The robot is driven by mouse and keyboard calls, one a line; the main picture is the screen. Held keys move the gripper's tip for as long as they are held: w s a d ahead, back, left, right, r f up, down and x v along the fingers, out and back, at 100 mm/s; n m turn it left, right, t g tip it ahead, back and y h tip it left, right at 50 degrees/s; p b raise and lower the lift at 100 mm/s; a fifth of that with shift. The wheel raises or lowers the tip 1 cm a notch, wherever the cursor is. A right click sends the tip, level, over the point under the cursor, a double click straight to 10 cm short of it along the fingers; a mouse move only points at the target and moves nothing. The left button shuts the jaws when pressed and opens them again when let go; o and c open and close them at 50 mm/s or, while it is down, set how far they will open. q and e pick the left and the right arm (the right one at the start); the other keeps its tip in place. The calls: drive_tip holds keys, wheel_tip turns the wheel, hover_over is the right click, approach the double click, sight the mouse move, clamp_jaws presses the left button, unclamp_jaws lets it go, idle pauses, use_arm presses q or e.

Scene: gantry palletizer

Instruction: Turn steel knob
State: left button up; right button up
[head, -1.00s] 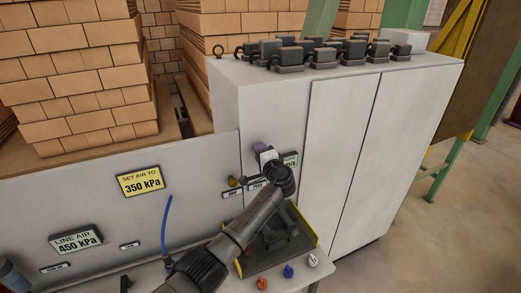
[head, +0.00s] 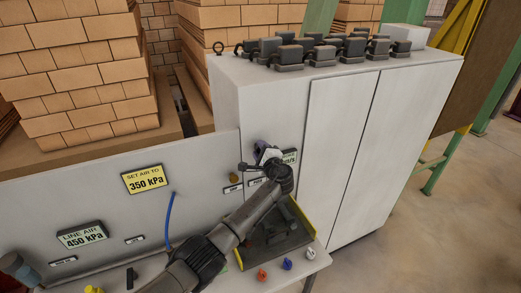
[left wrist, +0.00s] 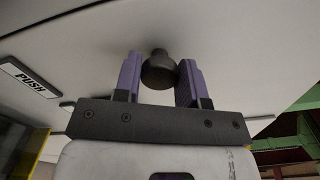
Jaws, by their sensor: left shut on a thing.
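In the left wrist view a dark round steel knob (left wrist: 159,72) stands out from a pale panel on a short stem. My left gripper (left wrist: 161,60) has its two purple fingers on either side of the knob and is shut on it. My right gripper is in neither view.
A "PUSH" label (left wrist: 29,77) is near the knob. A yellow "350 kPa" sign (head: 145,180) and a "450 kPa" sign (head: 82,236) are on the panel. A dark tray (head: 275,240) and small red, blue and white knobs are below the arm. A tall cabinet (head: 350,150) stands right.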

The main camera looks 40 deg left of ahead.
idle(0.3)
use_arm(q)
drive_tip(key=o, duration=0.9)
drive_tip(key=shift+d, duration=0.1)
drive_tip(key=b+v, duration=0.2)
drive_tip(key=v, duration=1.1)
drive_tip(key=shift+s+d, duration=0.2)
drive_tip(key=shift+d, duration=0.05)
